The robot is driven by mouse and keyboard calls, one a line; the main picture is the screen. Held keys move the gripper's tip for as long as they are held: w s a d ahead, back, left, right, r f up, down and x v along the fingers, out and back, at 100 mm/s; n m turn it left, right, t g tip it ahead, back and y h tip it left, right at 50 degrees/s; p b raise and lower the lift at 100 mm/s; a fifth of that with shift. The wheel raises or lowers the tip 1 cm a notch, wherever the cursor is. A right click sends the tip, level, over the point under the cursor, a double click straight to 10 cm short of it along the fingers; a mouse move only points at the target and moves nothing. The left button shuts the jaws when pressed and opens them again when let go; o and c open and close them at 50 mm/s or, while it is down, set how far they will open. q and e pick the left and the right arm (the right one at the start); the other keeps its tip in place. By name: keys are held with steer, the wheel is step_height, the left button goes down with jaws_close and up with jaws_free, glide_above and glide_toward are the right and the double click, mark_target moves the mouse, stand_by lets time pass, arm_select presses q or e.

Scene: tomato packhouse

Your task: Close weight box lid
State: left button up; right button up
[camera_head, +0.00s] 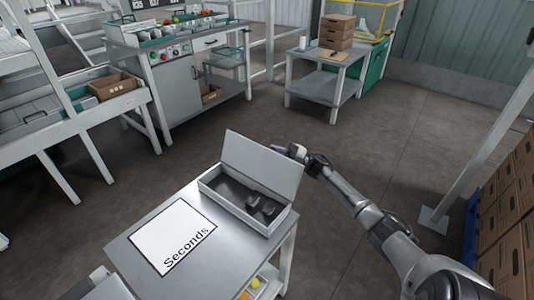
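The weight box (225,203) is a light grey box on the right part of the metal table. Its lid (262,165) stands open, raised along the box's far long side and leaning back. Dark weights lie inside, mostly toward the right end. My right gripper (284,150) is just behind the lid, by its upper right corner. The lid's edge partly covers the fingers, so I cannot tell if they touch it or how far they are apart. My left gripper is not in view.
A "Seconds" sign (172,237) lies flat on the metal table (127,250), left of the box. Stacked cartons (508,210) stand at the right edge. A side table (302,84) with brown boxes (337,32) is at the back. The floor between is clear.

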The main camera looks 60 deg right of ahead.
steer(key=shift+b+x, duration=0.3)
steer(key=shift+x, duration=1.2)
jaws_close()
